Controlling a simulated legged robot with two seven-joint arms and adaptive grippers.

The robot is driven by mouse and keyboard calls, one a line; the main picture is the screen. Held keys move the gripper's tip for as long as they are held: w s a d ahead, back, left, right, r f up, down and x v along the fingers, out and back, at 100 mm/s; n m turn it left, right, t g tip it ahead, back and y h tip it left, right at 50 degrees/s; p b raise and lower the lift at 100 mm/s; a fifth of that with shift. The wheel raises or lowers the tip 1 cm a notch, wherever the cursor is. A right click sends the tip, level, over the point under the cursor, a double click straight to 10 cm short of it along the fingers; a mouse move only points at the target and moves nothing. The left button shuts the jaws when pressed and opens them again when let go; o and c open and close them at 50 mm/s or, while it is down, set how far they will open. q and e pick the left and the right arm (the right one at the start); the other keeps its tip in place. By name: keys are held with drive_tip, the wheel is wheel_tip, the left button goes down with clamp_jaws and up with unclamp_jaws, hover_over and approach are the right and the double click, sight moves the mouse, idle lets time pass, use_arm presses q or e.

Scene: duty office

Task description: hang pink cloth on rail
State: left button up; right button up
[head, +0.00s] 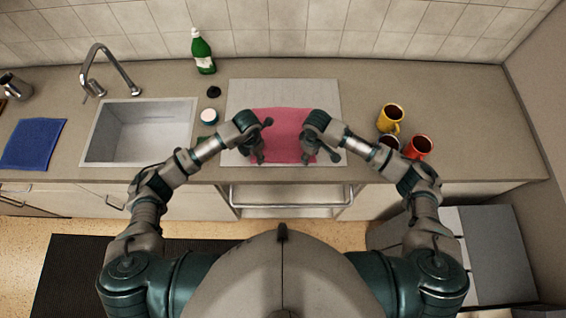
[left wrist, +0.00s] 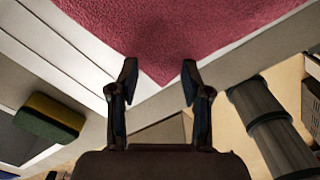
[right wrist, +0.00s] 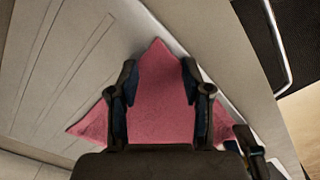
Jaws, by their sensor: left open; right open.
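The pink cloth (head: 284,124) lies flat on the pale drainboard (head: 240,92), near the counter's front edge. The metal rail (head: 290,205) runs across the cabinet front below it, and nothing hangs on it. My left gripper (head: 258,151) is open at the cloth's left front. In the left wrist view a cloth corner (left wrist: 165,40) shows just beyond and between its fingers (left wrist: 158,74). My right gripper (head: 309,151) is open at the right front. In the right wrist view the cloth (right wrist: 158,100) shows between its fingers (right wrist: 158,72). Contact cannot be told.
A sink (head: 137,130) and blue cloth (head: 33,143) lie to the left. A green bottle (head: 203,52) and white jar (head: 208,116) stand left of the drainboard. A yellow mug (head: 390,117) and red mug (head: 418,147) stand close to my right arm. A sponge (left wrist: 50,117) shows in the left wrist view.

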use_arm(q)
drive_tip(key=shift+d, duration=0.15)
use_arm(e)
drive_tip(key=shift+d, duration=0.2)
use_arm(q)
drive_tip(key=shift+c, duration=0.7)
use_arm(e)
drive_tip(key=shift+c, duration=0.7)
use_arm(q)
drive_tip(key=shift+s+f, duration=0.1)
clamp_jaws()
use_arm(e)
drive_tip(key=shift+s+f, duration=0.1)
clamp_jaws()
use_arm(q)
drive_tip(key=shift+a+f, duration=0.1)
drive_tip(key=shift+a, duration=0.1)
use_arm(e)
drive_tip(key=shift+d, duration=0.1)
